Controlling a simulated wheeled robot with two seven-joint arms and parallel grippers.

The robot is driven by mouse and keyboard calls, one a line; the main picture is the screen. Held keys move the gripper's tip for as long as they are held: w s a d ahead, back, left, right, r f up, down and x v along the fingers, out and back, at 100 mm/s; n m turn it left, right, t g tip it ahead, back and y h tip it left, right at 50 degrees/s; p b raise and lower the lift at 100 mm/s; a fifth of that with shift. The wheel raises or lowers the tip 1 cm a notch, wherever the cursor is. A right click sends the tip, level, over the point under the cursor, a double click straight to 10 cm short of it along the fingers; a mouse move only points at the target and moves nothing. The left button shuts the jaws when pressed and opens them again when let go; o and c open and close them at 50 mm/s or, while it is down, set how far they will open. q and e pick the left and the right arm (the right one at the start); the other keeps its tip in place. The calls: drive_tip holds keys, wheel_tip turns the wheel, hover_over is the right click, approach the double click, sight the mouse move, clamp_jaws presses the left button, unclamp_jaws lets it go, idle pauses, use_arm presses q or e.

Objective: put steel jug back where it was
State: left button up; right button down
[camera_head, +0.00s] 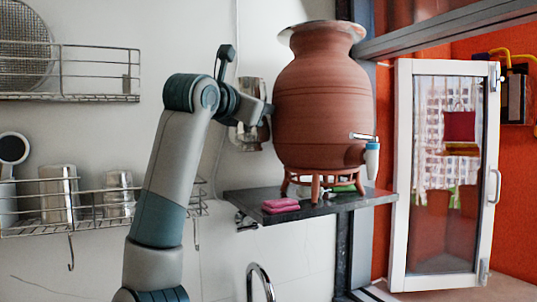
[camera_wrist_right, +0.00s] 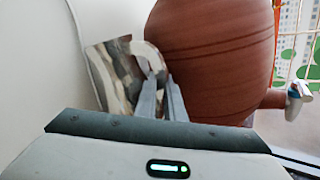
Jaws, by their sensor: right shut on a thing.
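The shiny steel jug (camera_head: 249,138) is beside the left side of the big clay waterpot (camera_head: 318,110), above the left end of the dark shelf (camera_head: 335,203). My right gripper (camera_head: 264,110) is shut on the jug at its right side, between jug and pot. In the right wrist view the jug (camera_wrist_right: 112,78) is left of the narrow fingers (camera_wrist_right: 164,88), and its handle curves near them. The exact grip point is hard to make out. My forearm hides part of the wall in the head view. My left gripper is not in view.
The pot stands on a clay stand (camera_head: 318,182) on the shelf. Pink soap (camera_head: 281,206) lies at the shelf's front left. Its tap (camera_head: 371,155) sticks out right. Wire racks (camera_head: 100,205) with steel vessels are left. A faucet (camera_head: 262,275) is below.

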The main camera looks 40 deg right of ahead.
sight(261, 138)
drive_tip(key=f+p, duration=0.1)
drive_tip(key=f, duration=0.5)
drive_tip(key=shift+a+f+p, duration=0.1)
drive_tip(key=shift+a+p, duration=0.1)
drive_tip(key=shift+p, duration=0.2)
drive_tip(key=shift+d+f, duration=0.1)
drive_tip(key=shift+f, duration=0.3)
wheel_tip(261, 138, down, 4)
drive_tip(key=shift+f+p, duration=0.1)
drive_tip(key=shift+p, duration=0.65)
